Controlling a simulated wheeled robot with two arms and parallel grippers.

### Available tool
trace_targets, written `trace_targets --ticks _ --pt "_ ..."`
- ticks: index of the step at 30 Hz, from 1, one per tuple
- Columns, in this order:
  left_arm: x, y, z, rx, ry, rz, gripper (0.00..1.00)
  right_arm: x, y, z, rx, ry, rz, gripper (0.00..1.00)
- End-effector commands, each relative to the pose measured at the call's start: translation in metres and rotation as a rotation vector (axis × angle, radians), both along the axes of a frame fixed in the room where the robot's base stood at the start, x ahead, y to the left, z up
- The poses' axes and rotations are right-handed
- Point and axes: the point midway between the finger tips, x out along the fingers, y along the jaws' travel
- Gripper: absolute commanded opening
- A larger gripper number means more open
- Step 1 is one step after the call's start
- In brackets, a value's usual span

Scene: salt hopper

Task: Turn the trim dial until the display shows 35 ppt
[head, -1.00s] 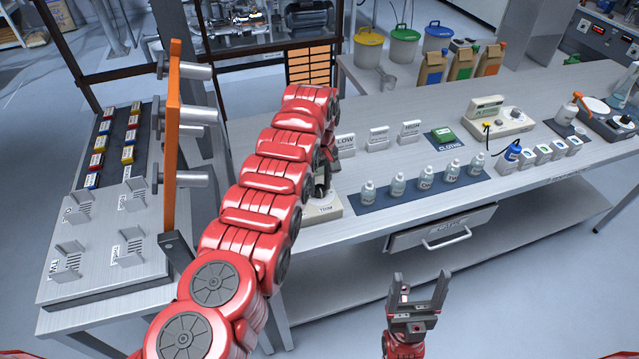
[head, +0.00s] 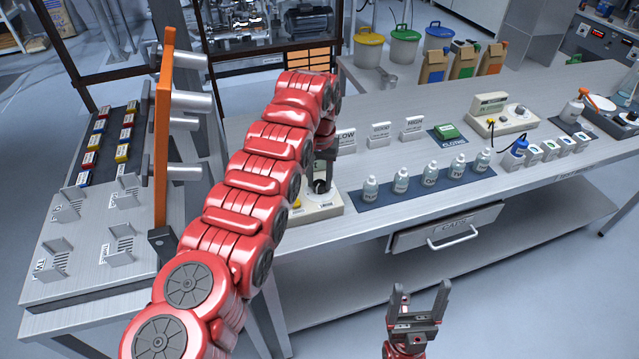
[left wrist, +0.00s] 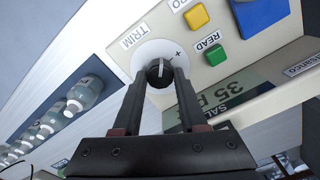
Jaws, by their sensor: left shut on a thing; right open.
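The round dark trim dial (left wrist: 160,73) sits on a white disc marked "TRIM" with a plus sign, in the left wrist view. My left gripper (left wrist: 161,82) is shut on the dial, one finger on each side. A grey display panel (left wrist: 236,92) beside the dial reads "SAL" and "35 P"; the rest of its text is cut off or hidden by my gripper. In the head view my left gripper (head: 321,184) reaches down to the meter (head: 318,208), mostly hidden by my arm. My right gripper (head: 420,305) is open and empty in front of the bench.
The meter also carries a yellow button (left wrist: 196,17), a green "READ" button (left wrist: 215,55) and a blue part (left wrist: 260,14). Several bottles stand on a dark blue mat (head: 385,198) to the right. Small signs (head: 380,135) stand behind them. An orange panel (head: 162,130) stands left of my arm.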

Motion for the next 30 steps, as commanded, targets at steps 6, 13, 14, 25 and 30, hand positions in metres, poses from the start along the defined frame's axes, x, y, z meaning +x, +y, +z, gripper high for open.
trace_targets --ticks 6,13,14,25,30 --pt "-0.0001 0.0003 0.0006 -0.001 0.001 -0.082 0.00 0.0001 0.0001 -0.0051 0.000 0.000 0.000 0.78" --pt "-0.0007 0.0001 0.0002 0.000 0.003 -0.116 0.00 0.0000 0.0000 -0.0060 0.000 0.000 0.000 0.78" --pt "-0.0007 0.0001 0.0001 0.000 0.003 -0.117 0.00 0.0000 0.0000 -0.0060 0.000 0.000 0.000 0.78" --pt "-0.0006 0.0000 0.0000 0.000 0.002 -0.118 0.49 -0.0001 0.0000 -0.0060 0.000 0.000 0.000 0.78" --pt "-0.0005 0.0000 0.0001 0.000 0.002 -0.118 0.72 0.0000 0.0000 -0.0060 0.000 0.000 0.000 0.78"
